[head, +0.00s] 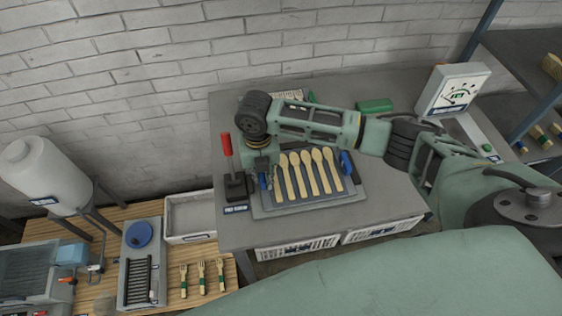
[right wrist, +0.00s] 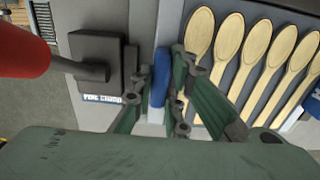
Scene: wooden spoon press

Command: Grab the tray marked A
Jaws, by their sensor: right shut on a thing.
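A dark grey tray (head: 352,189) holds a row of several wooden spoons (head: 308,172) on the grey table; no letter A is readable on it. It has a blue handle (head: 347,163) on its right side and another blue handle (right wrist: 162,72) on its left. My right gripper (head: 264,174) reaches over the tray from the right and points down at its left side. In the right wrist view this gripper (right wrist: 160,85) has its fingers on both sides of the left handle and is shut on it. My left gripper is not in view.
A clamp with a red lever (head: 226,145) stands close left of the tray; its red grip (right wrist: 20,45) is near my right gripper. A green block (head: 375,106) and a white box (head: 452,88) are further back. Wooden forks (head: 202,278) lie on the lower left bench.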

